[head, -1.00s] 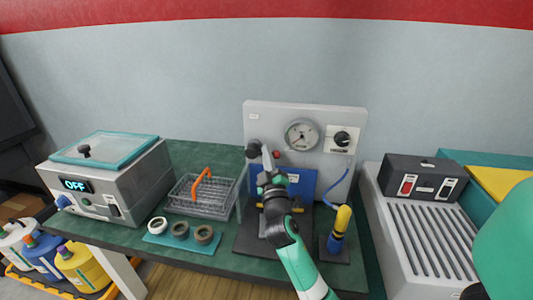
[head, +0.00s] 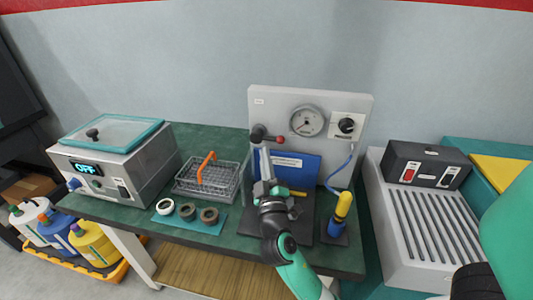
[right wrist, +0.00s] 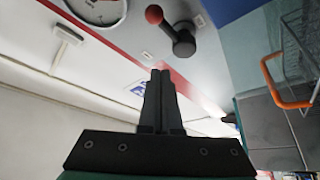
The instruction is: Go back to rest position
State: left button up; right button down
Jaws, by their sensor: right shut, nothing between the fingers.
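My right gripper (head: 263,150) is in front of the grey test panel (head: 265,98), just below its lever (head: 280,139) with a red tip. The fingers are shut with nothing between them. In the right wrist view the closed fingers (right wrist: 160,75) point up the picture, with the red-ended black lever (right wrist: 170,30) beyond them and a visible gap between. My left gripper is not in view.
A blue plate (head: 300,165) stands behind my right gripper. A wire basket (head: 225,183) with an orange handle and a teal mat (head: 162,219) with three rings lie to the left. A yellow-and-blue tool (head: 341,215) stands close on the right. A slatted grey unit (head: 400,245) is farther right.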

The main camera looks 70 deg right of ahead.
dwell(0.4)
jog(key=w+a+r+m+t+y+p, duration=0.1)
jog(key=w+a+r+t+p, duration=0.3)
jog(key=r, duration=0.5)
jog(key=w+a+r+m+t+p, duration=0.15)
jog(key=a+r, duration=0.35)
jog(key=r, duration=0.5)
jog(key=w+a+r+t+y+p, duration=0.15)
jog(key=a+r+p, duration=0.3)
jog(key=r, duration=0.45)
jog(key=s+a+r+n+t+y+p, duration=0.3)
jog(key=a+r+n+t+y, duration=0.3)
jog(key=a+r+t+y, duration=0.9)
jog(key=a+r+g+y+p, duration=0.2)
jog(key=r+p, duration=1.6)
jog(key=r, duration=0.1)
jog(key=a+r+g+y+p, duration=0.1)
jog(key=a+r+y+p, duration=0.1)
jog(key=r+p, duration=1.7)
jog(key=shift+w+r+n+g, duration=0.25)
jog(key=shift+r+n+g, duration=0.15)
jog(key=shift+n, duration=0.05)
jog(key=shift+y, duration=0.25)
